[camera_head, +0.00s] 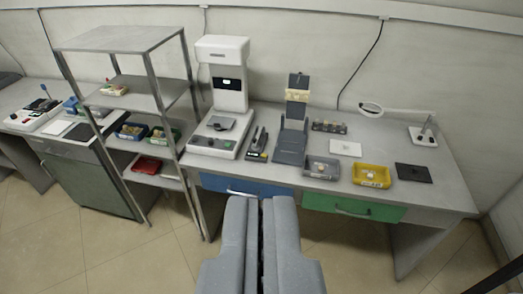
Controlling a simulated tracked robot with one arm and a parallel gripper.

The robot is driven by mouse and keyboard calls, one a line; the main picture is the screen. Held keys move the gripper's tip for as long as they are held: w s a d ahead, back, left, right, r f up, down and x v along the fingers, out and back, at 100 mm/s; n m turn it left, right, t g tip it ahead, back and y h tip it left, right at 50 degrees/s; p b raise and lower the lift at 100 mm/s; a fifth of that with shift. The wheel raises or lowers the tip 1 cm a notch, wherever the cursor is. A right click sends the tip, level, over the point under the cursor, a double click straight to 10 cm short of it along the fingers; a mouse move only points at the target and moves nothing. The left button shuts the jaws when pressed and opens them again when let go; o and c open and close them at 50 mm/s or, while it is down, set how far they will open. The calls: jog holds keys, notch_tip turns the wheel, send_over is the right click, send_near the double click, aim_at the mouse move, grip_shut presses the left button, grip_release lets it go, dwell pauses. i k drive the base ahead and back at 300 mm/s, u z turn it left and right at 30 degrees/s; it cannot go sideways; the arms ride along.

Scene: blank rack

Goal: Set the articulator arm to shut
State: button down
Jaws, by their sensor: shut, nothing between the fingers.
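The articulator (290,147) stands on the bench right of centre, a dark grey-blue base with a hinged arm. Its arm (297,84) stands up steeply from the base, with a cream block on it, so the articulator looks open. My gripper (261,202) is at the bottom middle, in front of the bench and well short of the articulator. Its two grey fingers are together with only a thin dark line between them, and it holds nothing.
A white machine (222,90) and a small black device (257,143) stand left of the articulator. A grey tray (321,176), a yellow tray (371,184) and a magnifier lamp (424,136) are to its right. A metal rack (185,70) stands at left. Blue (225,184) and green (353,208) drawers are below.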

aim_at(296, 93)
jog(key=i, duration=0.85)
jog(key=u, duration=0.05)
